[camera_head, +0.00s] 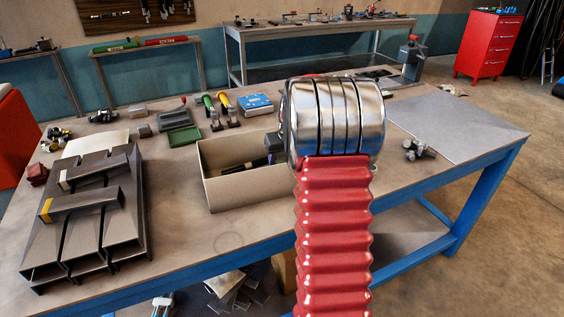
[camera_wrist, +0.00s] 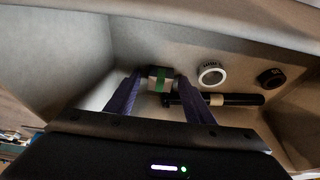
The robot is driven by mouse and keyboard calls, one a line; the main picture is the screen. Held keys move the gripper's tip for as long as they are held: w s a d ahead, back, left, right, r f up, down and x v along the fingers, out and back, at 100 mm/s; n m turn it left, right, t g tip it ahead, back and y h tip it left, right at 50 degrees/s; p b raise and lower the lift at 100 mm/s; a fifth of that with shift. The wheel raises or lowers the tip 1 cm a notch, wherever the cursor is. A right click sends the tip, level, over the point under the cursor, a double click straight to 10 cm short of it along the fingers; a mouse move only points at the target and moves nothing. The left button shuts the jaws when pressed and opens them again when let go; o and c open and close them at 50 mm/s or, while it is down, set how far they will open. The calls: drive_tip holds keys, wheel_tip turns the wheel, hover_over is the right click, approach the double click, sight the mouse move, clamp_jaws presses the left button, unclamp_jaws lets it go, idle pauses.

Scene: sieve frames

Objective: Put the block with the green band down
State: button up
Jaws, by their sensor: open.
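The block with the green band (camera_wrist: 160,85) shows in the wrist view as a small pale block with a green stripe, between the fingertips of my gripper (camera_wrist: 159,76). The two dark purple fingers are open, one on each side of it. The block appears to be down in the cardboard-coloured box (camera_head: 236,194), though contact with the floor is hard to judge. In the head view the block cannot be seen; my arm and the box wall hide that spot.
In the box lie a white ring (camera_wrist: 211,73), a dark ring (camera_wrist: 270,77) and a black bar with a pale band (camera_wrist: 240,99). A grey sheet (camera_head: 455,125) lies at the right.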

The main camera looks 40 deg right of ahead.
drive_tip(key=shift+r, duration=0.1)
drive_tip(key=v, duration=1.2)
idle(0.5)
drive_tip(key=s+a+r+n, duration=0.1)
drive_tip(key=s+a+r, duration=0.25)
drive_tip(key=a, duration=0.75)
drive_tip(key=s+a+r+n, duration=0.15)
drive_tip(key=s+a, duration=0.25)
drive_tip(key=a, duration=0.7)
drive_tip(key=s+a+f+n+t+y, duration=0.1)
drive_tip(key=s+a+f, duration=0.3)
drive_tip(key=s+a, duration=1)
drive_tip(key=shift+s+a+n+t+y, duration=0.3)
drive_tip(key=shift+s+a+n, duration=0.15)
drive_tip(key=shift+s, duration=0.2)
